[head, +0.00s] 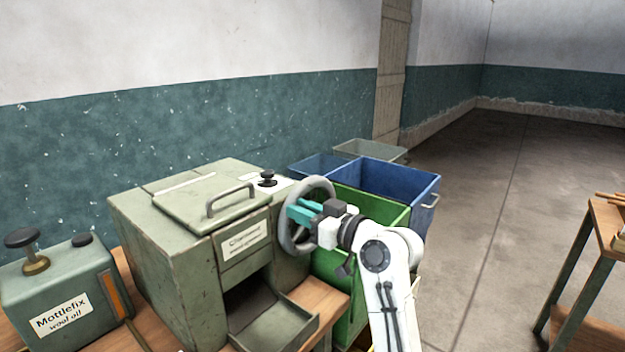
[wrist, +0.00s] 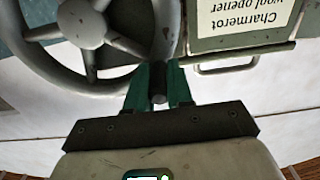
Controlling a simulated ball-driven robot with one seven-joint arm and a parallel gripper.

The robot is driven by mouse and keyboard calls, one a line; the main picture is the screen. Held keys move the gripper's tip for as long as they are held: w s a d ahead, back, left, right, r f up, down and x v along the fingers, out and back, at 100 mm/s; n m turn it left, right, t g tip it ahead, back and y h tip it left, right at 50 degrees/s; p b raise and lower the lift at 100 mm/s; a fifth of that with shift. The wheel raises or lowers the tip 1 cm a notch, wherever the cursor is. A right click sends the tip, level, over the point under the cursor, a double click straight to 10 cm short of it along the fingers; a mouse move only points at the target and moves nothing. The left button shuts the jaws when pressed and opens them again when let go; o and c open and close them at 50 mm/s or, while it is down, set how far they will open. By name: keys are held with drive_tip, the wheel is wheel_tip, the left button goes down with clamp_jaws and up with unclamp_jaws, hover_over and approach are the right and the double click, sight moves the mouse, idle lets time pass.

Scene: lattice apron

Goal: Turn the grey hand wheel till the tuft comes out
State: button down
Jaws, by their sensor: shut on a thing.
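The grey hand wheel (head: 287,238) is on the right side of the green wool opener (head: 190,285). In the wrist view the wheel (wrist: 62,78) shows its spokes and hub at upper left. My gripper (head: 298,212) is at the wheel, and in the wrist view its teal fingers (wrist: 158,85) are shut on the dark handle (wrist: 158,72) at the wheel's rim. The opener's front opening is dark inside. The chute tray (head: 275,328) below it looks bare, and I see no tuft.
A wool oil can (head: 65,290) stands left of the opener on the wooden bench (head: 318,312). Green (head: 385,207) and blue (head: 405,180) bins stand behind and beside my arm. A wooden table (head: 605,235) is at far right. Open floor lies between.

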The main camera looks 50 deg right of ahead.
drive_tip(key=d, duration=0.1)
drive_tip(key=d+r, duration=0.1)
drive_tip(key=d+p, duration=0.1)
drive_tip(key=shift+d+r, duration=0.3)
drive_tip(key=shift+r, duration=0.1)
drive_tip(key=c, duration=1)
unclamp_jaws()
drive_tip(key=shift+a, duration=0.1)
drive_tip(key=shift+r, duration=0.1)
approach(301, 192)
drive_tip(key=shift+s, duration=0.75)
